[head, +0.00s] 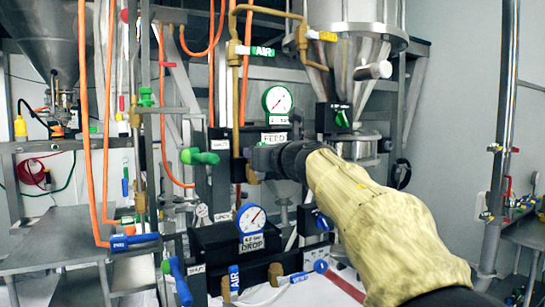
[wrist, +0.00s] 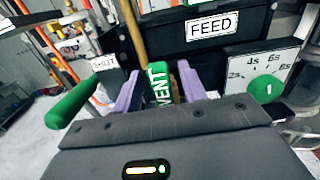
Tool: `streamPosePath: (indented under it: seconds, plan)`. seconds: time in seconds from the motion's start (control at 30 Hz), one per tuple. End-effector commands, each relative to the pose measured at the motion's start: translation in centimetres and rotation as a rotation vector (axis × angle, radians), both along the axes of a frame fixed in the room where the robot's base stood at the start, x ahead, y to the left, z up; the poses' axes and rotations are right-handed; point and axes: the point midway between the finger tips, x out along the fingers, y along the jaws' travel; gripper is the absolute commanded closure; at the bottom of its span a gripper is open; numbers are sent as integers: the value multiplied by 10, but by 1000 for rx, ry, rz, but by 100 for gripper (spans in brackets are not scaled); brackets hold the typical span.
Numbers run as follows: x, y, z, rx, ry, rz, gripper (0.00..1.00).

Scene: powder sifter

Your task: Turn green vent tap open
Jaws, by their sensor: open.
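The green vent tap handle (wrist: 158,88), lettered VENT, is upright in the wrist view. It sits between the two purple fingers of my gripper (wrist: 158,92). The fingers are apart, one on each side of the handle, and my gripper is open. Its lower part is hidden behind the dark gripper body. In the head view my gripper (head: 262,160) reaches to the panel below the FEED label, and the vent handle is hidden there.
Another green handle (wrist: 73,103) sticks out left of my gripper; it also shows in the head view (head: 200,157). A SHUT tag (wrist: 104,62) is near it. A timer dial with a green knob (wrist: 266,89) is at right. Orange hoses (head: 95,130) hang at left.

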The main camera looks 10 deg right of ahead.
Motion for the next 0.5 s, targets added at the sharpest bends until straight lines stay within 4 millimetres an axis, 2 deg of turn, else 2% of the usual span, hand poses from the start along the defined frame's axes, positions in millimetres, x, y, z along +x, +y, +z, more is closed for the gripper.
streamPosePath:
  seconds: [0.17,0.5]
  plan:
    - [-18,-5,0,0,-3,-2,58]
    - [-80,-23,-1,0,-3,-2,58]
